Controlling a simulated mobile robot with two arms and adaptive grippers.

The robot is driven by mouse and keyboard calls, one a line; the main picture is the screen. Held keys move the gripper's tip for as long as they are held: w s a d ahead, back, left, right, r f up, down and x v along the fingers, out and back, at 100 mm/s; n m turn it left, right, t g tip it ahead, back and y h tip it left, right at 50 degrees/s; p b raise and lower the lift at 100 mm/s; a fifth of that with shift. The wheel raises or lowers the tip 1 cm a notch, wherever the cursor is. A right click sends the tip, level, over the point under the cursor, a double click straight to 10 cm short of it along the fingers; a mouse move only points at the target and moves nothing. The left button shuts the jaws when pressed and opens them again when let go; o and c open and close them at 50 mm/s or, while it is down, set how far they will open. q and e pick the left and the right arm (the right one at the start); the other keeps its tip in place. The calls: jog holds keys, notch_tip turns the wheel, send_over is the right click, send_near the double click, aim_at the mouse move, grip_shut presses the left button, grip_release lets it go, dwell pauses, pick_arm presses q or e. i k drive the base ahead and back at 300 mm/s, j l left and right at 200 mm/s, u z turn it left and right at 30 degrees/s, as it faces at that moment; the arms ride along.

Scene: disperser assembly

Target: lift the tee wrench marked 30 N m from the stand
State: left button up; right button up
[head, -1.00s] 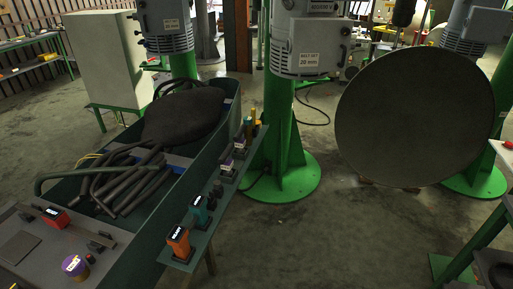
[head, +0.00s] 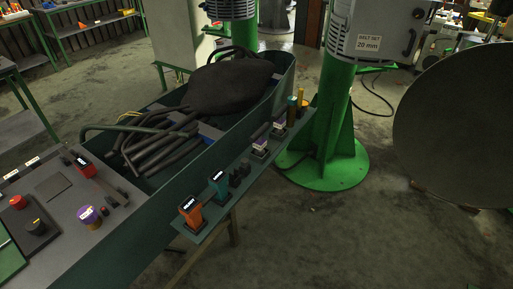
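No tee wrench or 30 N m marking can be made out; the small labels are too tiny to read. A narrow ledge (head: 215,228) along the trough's side holds several small upright items. They include an orange labelled piece (head: 190,211), a teal labelled piece (head: 219,185), dark pieces (head: 239,174) and two purple-and-white pieces (head: 260,146). A dark teal cylinder (head: 291,113) and a yellow piece (head: 300,99) stand at its far end. I cannot tell whether any of these is the wrench or its stand. Neither of my grippers is in view.
The green trough (head: 170,225) holds dark hoses (head: 160,145) and a dark sack (head: 232,84). The near bench carries a red labelled piece (head: 83,167) and a purple-topped round piece (head: 89,217). A green column (head: 330,120) and a large grey disc (head: 455,125) stand right. Floor between is clear.

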aim_at(280, 123)
jog(key=u, duration=0.2)
jog(key=i+l+u, duration=0.2)
jog(key=u, duration=0.25)
jog(key=i+l+u, duration=0.25)
jog(key=u, duration=0.15)
jog(key=i, duration=0.05)
